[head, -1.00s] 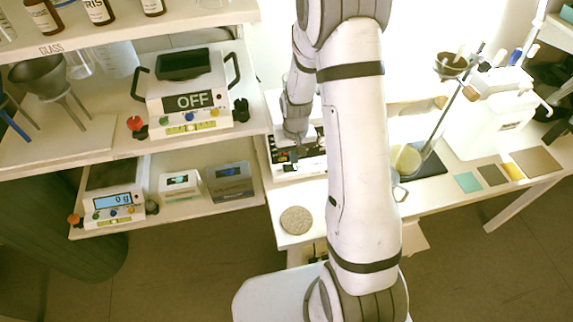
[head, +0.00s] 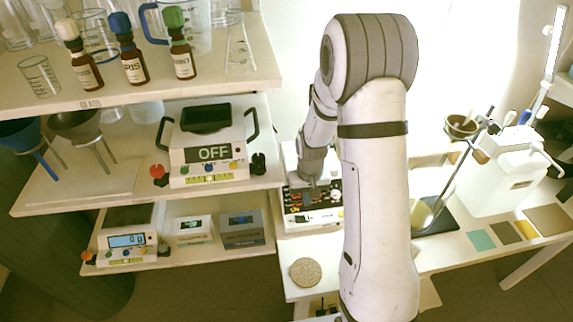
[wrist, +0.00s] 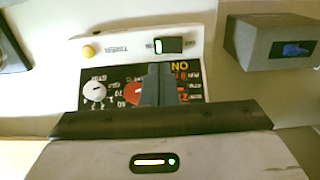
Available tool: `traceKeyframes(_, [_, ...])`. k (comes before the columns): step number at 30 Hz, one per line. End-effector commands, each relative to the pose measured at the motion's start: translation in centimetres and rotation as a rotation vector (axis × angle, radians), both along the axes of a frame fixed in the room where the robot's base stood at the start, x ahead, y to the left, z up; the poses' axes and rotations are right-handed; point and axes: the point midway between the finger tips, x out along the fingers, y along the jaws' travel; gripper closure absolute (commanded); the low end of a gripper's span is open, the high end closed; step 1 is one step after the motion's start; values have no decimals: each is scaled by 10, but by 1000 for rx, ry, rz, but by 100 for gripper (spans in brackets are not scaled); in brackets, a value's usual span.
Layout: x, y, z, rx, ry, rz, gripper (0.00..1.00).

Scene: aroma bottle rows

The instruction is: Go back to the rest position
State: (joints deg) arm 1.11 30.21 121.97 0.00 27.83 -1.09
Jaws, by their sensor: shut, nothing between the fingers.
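My gripper (wrist: 158,88) is shut and empty in the wrist view, its dark fingers over the front panel of a white device (wrist: 120,45). I cannot tell whether they touch it. The panel is black with dials, and a dark switch (wrist: 170,45) sits just past the fingertips. In the head view my arm reaches down to the same device (head: 325,215) on the white bench; the fingertips are too small to make out there. Three brown bottles stand on the top left shelf, with a white cap (head: 83,68), a blue cap (head: 132,62) and a green cap (head: 181,55).
A scale reading OFF (head: 208,152) and funnels (head: 78,128) stand on the middle shelf, left of my arm. A second scale (head: 126,241) is below. A round cork-like disc (head: 305,272) lies near the bench edge. A white container (head: 500,180) stands right.

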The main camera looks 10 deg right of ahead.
Motion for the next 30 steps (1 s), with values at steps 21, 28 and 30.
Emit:
traceKeyframes(21, [-73,4,162,-2,-143,0,100])
traceKeyframes(28, [-130,6,215,-2,-211,-1,100])
traceKeyframes(30, [-148,6,226,-2,-230,-1,100])
